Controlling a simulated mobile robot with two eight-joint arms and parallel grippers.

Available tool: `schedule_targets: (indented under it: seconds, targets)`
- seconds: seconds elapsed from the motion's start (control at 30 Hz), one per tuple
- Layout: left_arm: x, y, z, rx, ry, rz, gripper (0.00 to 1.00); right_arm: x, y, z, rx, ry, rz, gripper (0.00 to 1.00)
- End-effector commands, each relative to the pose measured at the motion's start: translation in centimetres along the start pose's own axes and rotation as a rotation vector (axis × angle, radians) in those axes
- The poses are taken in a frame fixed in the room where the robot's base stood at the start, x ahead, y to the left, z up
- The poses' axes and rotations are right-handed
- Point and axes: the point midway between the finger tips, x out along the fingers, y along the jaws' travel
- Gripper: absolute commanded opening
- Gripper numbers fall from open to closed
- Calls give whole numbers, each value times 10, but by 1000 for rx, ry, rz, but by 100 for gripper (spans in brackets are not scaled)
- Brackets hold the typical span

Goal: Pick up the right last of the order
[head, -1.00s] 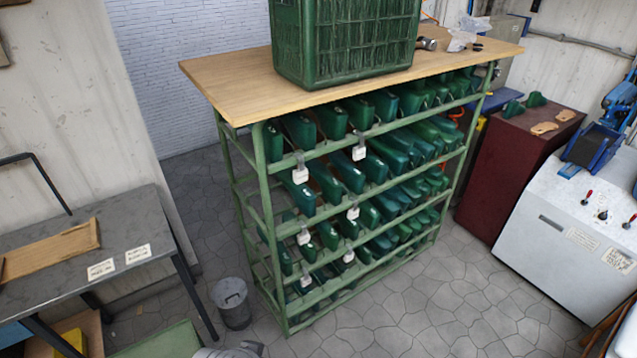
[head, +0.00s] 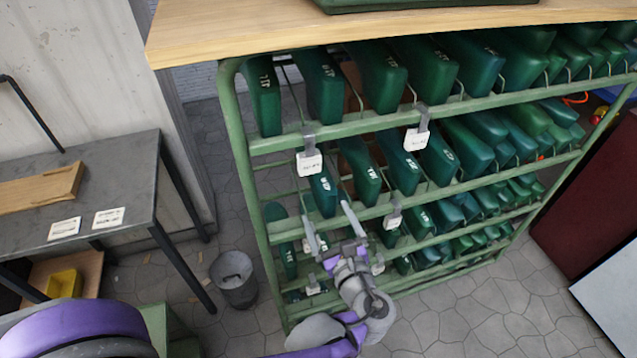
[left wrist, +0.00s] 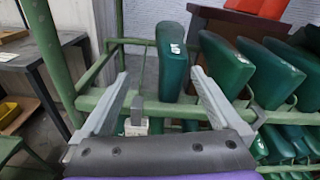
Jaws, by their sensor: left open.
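Green shoe lasts with white markings stand in rows on a green metal rack (head: 245,180). My left gripper (head: 327,216) is open and empty in front of the rack's left part. Its fingers point at the left end of a middle row, just below a green last (head: 323,190). In the left wrist view, the open gripper (left wrist: 158,76) has the leftmost green last (left wrist: 171,60) ahead, toward its right finger and apart from it. More lasts (left wrist: 224,66) stand to the right. The markings are too small to read surely. My right gripper is not in view.
White tags (head: 309,163) hang from the rack's rails. A wooden top (head: 230,30) with a green crate (head: 400,4) overhangs the rack. A grey bin (head: 234,278) stands at its left foot, and a grey table (head: 110,180) farther left. Paved floor is free at front right.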

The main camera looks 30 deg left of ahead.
Motion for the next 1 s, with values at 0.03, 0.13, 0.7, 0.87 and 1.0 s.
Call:
schedule_targets:
  seconds: [0.03,0.13,0.7,0.87,1.0]
  targets:
    - [-1,-6,-3,37,-29,-15,98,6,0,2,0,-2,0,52]
    - [2,-11,-1,83,-68,-29,98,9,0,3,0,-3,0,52]
    - [71,-16,3,90,-74,-30,98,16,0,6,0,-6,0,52]
    - [95,-19,2,89,-74,-30,98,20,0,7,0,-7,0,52]
    - [104,-20,4,88,-74,-32,98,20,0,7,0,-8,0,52]
